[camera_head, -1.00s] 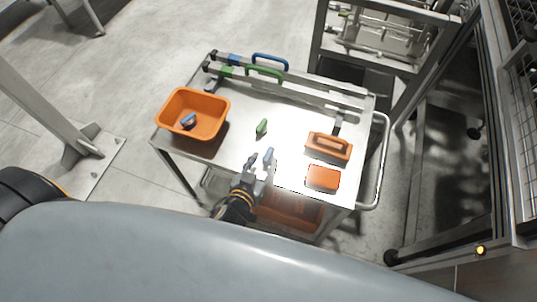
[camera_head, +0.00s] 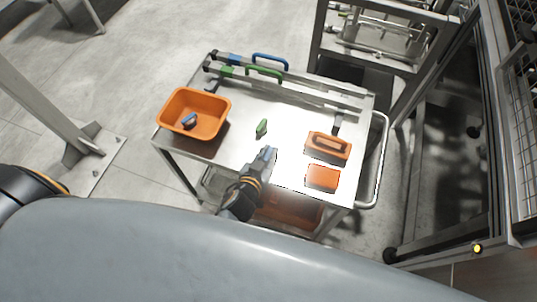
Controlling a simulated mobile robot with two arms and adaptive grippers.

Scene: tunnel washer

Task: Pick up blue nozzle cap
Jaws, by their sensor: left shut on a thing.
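The blue nozzle cap (camera_head: 267,152) is at the front middle of the metal cart top (camera_head: 290,115). My left gripper (camera_head: 266,158) is shut on it, and the fingers hide part of the cap. I cannot tell whether the cap still touches the cart top. Another blue piece (camera_head: 190,121) lies in the orange bin (camera_head: 181,99) at the left end of the cart. My right gripper is not in view.
A green cap (camera_head: 262,128) stands just behind my left gripper. An orange brush (camera_head: 328,146) and an orange block (camera_head: 322,178) lie to the right. Blue-handled (camera_head: 270,60) and green-handled (camera_head: 264,73) tools lie along the back edge.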

